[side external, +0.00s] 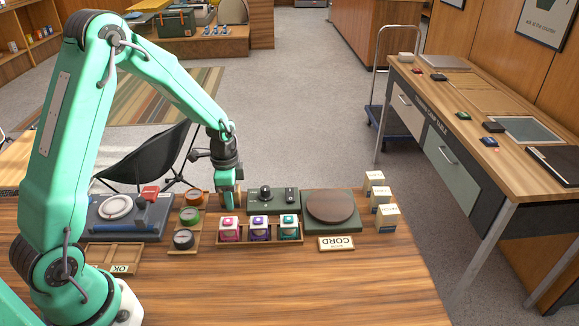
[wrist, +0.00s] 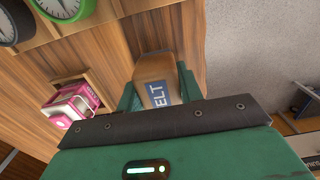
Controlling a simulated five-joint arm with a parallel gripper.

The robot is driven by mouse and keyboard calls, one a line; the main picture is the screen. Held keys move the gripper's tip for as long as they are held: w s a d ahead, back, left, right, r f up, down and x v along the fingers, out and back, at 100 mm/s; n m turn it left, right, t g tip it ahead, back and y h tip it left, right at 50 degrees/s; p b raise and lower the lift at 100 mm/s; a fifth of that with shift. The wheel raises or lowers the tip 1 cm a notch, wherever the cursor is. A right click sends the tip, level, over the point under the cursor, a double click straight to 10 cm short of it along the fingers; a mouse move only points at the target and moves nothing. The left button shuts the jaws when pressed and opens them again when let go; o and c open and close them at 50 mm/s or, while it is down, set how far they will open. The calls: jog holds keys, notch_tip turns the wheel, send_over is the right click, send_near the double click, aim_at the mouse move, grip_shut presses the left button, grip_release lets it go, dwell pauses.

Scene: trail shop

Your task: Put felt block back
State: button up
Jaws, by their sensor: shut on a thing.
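My gripper (side external: 228,198) points down at the back of the wooden table, behind the tray of small cubes. The rest of the label is hidden by the gripper body. In the side view my gripper mostly hides the block, and I cannot tell whether it touches the table.
A wooden tray (side external: 259,242) holds pink, purple and teal cubes. Round gauges (side external: 190,215) stand to its left. A dark green base with a round brown pad (side external: 331,207) and several pale labelled blocks (side external: 387,217) stand right. The front table area is clear.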

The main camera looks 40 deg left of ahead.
jog(key=shift+f, duration=0.1)
jog(key=o, duration=1)
jog(key=shift+c, duration=0.2)
notch_tip(320, 180, up, 12)
jog(key=shift+f, duration=0.15)
jog(key=shift+r, duration=0.3)
